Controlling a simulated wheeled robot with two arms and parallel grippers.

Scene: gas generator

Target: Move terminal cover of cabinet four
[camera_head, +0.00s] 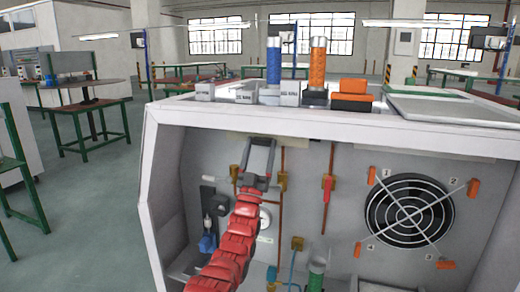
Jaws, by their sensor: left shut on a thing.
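The open white cabinet (152,190) fills the middle and right of the head view. My left gripper (261,150), at the end of a red segmented arm, reaches inside it in front of the back wall. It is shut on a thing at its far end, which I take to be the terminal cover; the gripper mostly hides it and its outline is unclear. I cannot tell whether it touches the back wall. My right gripper is not in view.
Copper pipes with yellow fittings (297,243) and a red handle (327,187) flank the gripper. A fan (409,211) is at right; a blue device (208,243) is at left. Blue (273,62) and orange (317,66) cylinders stand on top. The roof edge overhangs the arm.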

